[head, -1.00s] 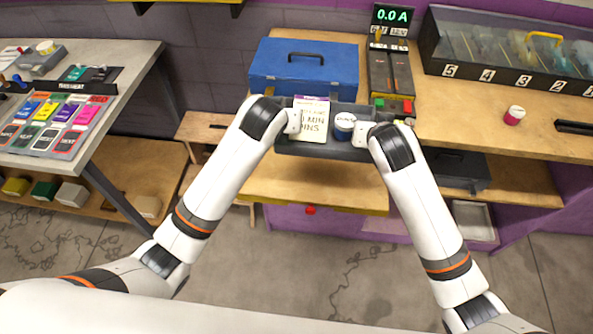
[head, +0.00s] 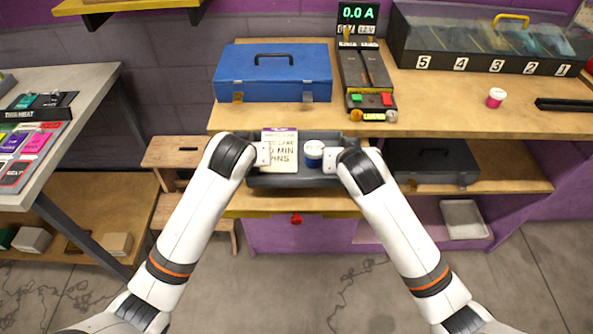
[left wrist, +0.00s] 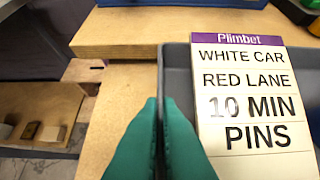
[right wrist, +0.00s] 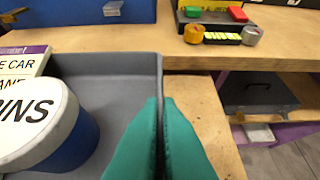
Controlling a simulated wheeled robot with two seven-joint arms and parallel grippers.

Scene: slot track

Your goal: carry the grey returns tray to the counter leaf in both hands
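The grey returns tray (head: 320,181) is level in front of the main counter, over the wooden counter leaf (head: 234,202). It holds a white card with a purple header (head: 280,152) and a blue tub with a white lid (head: 314,158). My left gripper (left wrist: 160,125) is shut on the tray's left wall (left wrist: 178,75). My right gripper (right wrist: 163,125) is shut on its right wall (right wrist: 150,75). Bare leaf shows beside the tray in the left wrist view (left wrist: 125,95) and right wrist view (right wrist: 205,105). I cannot tell whether the tray touches the leaf.
The main counter (head: 430,110) behind carries a blue toolbox (head: 275,75), a power unit (head: 366,80) and a numbered display case (head: 490,45). A dark case (head: 435,165) is on the shelf at right. A stool (head: 175,155) stands at left.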

